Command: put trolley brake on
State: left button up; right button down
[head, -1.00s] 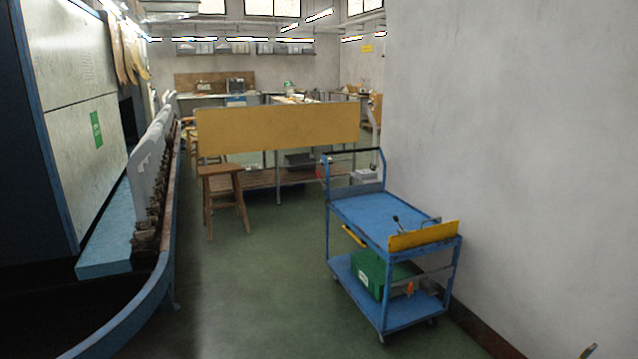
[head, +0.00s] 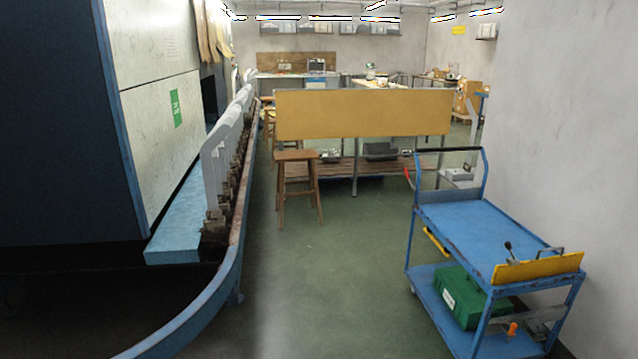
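A blue two-shelf trolley (head: 470,228) stands on the floor at the right, close to the grey wall. It has a push handle with a black grip (head: 448,151) at its far end and a yellow plate (head: 538,268) at its near end. A dark lever (head: 510,250) rises beside the yellow plate. A red part (head: 408,178) shows by the handle and a yellow bar (head: 436,241) on the left side. I cannot tell which part is the brake. Neither of my grippers is in view.
A green box (head: 462,300) sits on the trolley's lower shelf. A wooden stool (head: 297,157) and a table with a tan panel (head: 363,114) stand beyond. A long machine with a curved blue rail (head: 215,292) runs along the left. The green floor (head: 320,270) between is clear.

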aim_at(413, 189)
jog(key=i, duration=2.3)
jog(key=i+z, duration=0.2)
jog(key=i, duration=0.2)
jog(key=i+j+z, duration=0.2)
jog(key=i, duration=0.25)
jog(key=i+j+z, duration=0.2)
jog(key=i, duration=0.2)
jog(key=i+j+z, duration=0.2)
jog(key=i, duration=0.2)
jog(key=i+j+z, duration=1)
jog(key=k+j, duration=0.05)
